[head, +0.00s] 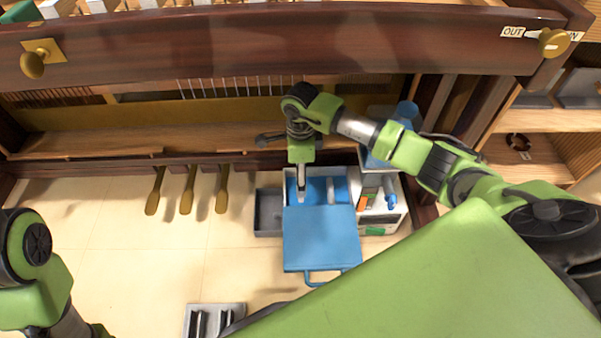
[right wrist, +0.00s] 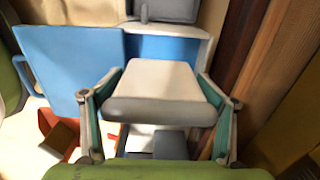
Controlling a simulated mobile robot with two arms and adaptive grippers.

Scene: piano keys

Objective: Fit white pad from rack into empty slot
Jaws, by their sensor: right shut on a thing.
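My right gripper (right wrist: 158,112) is shut on a white pad (right wrist: 160,78) with a grey front edge. The pad lies flat between the two fingers in the right wrist view. In the head view the right gripper (head: 302,190) points down over an open blue-lined case (head: 288,192); the pad is too small there to make out clearly. Another pale piece (head: 341,189) lies in the case. I cannot tell which part is the rack. White key tops (head: 58,8) show at the top left edge, but no empty slot is clear. My left gripper is out of view.
A dark wooden rail (head: 270,42) with brass knobs (head: 33,65) runs across the top. The case's blue lid (head: 322,238) hangs open. A grey tray (head: 268,212) and a white box (head: 384,215) flank the case. Brass pedals (head: 188,190) stand left. Floor between is clear.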

